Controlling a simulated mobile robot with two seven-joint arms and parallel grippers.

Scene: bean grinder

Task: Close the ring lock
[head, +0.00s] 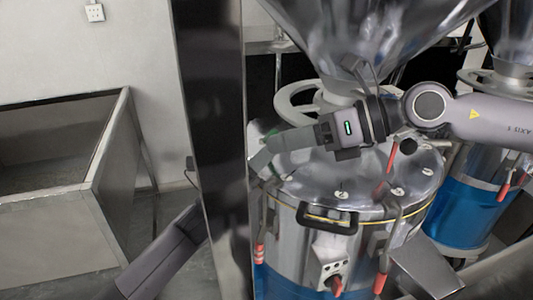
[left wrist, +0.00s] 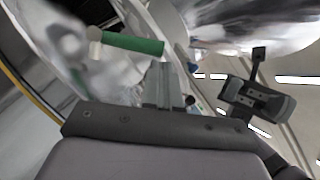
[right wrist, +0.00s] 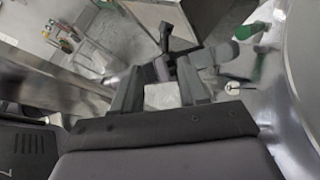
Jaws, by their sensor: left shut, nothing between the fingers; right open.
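The steel grinder drum (head: 300,240) has a domed lid (head: 330,180) with a gold-edged rim and a pale hand ring (head: 296,98) above it. Which part is the ring lock I cannot tell for sure. A green handle shows in the left wrist view (left wrist: 132,43) and the right wrist view (right wrist: 263,60). My right gripper (head: 262,156) reaches left over the lid; its fingers are apart and empty (right wrist: 158,88). My left gripper (left wrist: 162,88) is shut and empty, below the green handle in the left wrist view; the dark pillar hides it in the head view.
A dark upright pillar (head: 215,130) stands left of the drum. Red-tipped levers (head: 384,270) hang down its side. A second blue machine (head: 458,205) is at right, and a grey bin (head: 55,235) at left.

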